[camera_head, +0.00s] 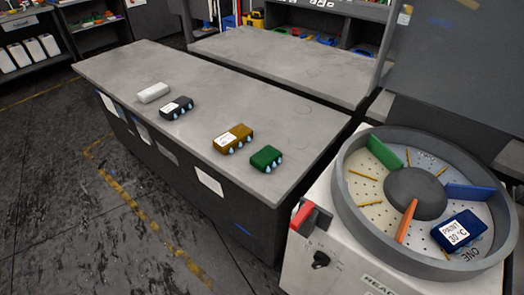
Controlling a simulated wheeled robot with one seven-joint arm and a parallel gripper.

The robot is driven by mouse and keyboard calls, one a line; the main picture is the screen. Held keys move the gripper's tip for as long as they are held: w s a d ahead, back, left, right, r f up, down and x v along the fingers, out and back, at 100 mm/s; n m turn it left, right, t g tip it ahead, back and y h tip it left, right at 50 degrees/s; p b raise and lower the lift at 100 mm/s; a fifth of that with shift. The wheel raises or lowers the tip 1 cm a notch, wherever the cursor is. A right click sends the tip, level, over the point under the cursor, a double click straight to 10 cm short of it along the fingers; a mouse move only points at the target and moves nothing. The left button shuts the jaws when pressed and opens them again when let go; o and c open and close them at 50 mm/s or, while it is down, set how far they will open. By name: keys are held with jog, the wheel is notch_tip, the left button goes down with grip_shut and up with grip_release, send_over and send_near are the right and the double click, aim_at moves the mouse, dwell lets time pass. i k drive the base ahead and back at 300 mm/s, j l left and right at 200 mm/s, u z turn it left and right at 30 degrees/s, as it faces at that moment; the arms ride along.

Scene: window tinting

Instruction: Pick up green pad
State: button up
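The green pad (266,158) lies on the grey counter top (215,100), near its right end and front edge. It is a small dark green block with pale blue drop shapes along its front side. Nothing covers it. My gripper is not in this view.
An orange-brown pad (233,139) lies just left of it; a black pad (176,108) and a white pad (153,92) lie further left. A round machine (346,205) with coloured dividers and a blue pad (459,231) stands at right. Floor (70,200) in front is clear.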

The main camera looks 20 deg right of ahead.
aim_at(266, 158)
jog(key=i+j, duration=0.25)
jog(key=i+j+z, duration=0.1)
jog(key=j, duration=0.3)
jog(key=i+j+z, duration=0.1)
jog(key=i+j, duration=0.45)
jog(key=j, duration=0.15)
jog(key=i+j+z, duration=0.1)
jog(key=j, duration=0.25)
jog(key=i+j, duration=0.3)
jog(key=i+j+z, duration=0.15)
jog(key=j, duration=0.3)
jog(key=i, duration=0.05)
